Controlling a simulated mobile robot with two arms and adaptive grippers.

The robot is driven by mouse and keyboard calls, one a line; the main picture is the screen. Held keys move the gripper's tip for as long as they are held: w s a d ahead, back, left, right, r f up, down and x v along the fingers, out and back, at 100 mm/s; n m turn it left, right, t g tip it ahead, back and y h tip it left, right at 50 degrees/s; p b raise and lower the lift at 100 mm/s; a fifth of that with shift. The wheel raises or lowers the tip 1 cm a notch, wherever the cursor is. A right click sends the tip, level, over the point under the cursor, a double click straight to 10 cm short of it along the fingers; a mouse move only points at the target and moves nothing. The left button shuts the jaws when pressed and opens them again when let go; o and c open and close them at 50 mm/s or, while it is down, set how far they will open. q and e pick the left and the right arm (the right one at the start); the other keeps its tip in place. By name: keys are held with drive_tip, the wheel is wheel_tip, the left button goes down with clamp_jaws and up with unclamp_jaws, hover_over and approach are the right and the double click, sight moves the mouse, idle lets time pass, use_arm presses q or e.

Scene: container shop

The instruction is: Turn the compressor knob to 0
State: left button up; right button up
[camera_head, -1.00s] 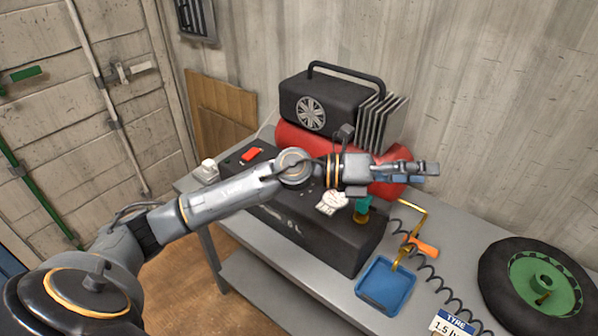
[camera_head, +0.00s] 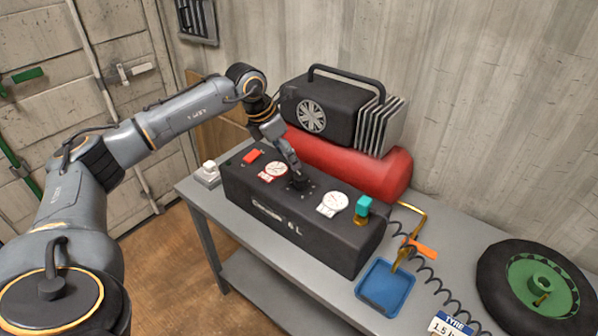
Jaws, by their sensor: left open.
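The compressor (camera_head: 280,218) is a long black box with a red tank (camera_head: 350,163) behind it, standing on a grey table. Two white gauges show on its top, a left gauge (camera_head: 276,170) with a red base and a right gauge (camera_head: 332,203) with a white base. A dark knob (camera_head: 299,183) sits between them, partly covered by my left gripper (camera_head: 296,172). My left gripper points down at the knob with its fingertips just above or at it; I cannot tell whether they touch. It is open. My right gripper is not in view.
A red switch (camera_head: 252,156) and a teal-topped brass fitting (camera_head: 363,206) are also on the compressor top. A blue tray (camera_head: 385,287), an orange-handled air nozzle (camera_head: 420,248), a coiled hose and a tyre (camera_head: 535,287) lie to the right. A wall stands behind.

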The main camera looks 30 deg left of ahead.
sight(300, 176)
use_arm(q)
drive_tip(key=p+x, duration=0.2)
drive_tip(key=x, duration=0.7)
drive_tip(key=shift+d, duration=0.1)
drive_tip(key=c, duration=1.2)
